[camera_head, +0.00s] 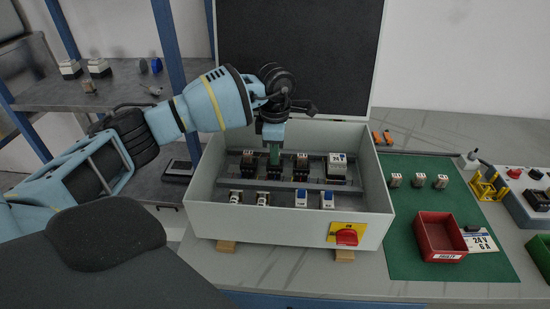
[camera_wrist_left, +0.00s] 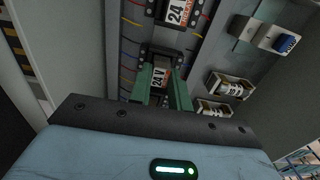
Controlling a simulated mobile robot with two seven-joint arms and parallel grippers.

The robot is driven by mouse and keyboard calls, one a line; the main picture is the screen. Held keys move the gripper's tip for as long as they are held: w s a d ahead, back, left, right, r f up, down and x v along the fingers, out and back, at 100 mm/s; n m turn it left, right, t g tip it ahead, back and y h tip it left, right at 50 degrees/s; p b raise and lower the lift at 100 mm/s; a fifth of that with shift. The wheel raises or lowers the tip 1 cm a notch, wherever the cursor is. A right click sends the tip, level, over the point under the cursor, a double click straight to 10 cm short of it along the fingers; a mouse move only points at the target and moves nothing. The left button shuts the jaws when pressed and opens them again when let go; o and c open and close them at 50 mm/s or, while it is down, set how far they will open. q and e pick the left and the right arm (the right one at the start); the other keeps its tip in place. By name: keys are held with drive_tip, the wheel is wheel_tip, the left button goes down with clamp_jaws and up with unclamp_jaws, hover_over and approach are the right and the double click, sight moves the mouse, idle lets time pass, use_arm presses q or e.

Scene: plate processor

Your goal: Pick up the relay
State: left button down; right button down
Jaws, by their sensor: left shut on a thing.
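My left gripper (camera_head: 274,152) reaches down into the open grey cabinet (camera_head: 215,190), with green fingers. In the left wrist view its fingers (camera_wrist_left: 161,92) are shut on a relay (camera_wrist_left: 160,77) with a "24 V" label, which sits in the row on the rail. The fingers partly hide this relay. In the head view other relays stand to either side, one on the left (camera_head: 248,161) and one on the right (camera_head: 301,162). Another relay with a "24" label (camera_wrist_left: 176,12) shows above in the wrist view. My right gripper is not in view.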

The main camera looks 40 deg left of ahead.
use_arm(q)
wheel_tip(320, 180, up, 10)
idle(0.6)
drive_tip(key=shift+s, duration=0.1)
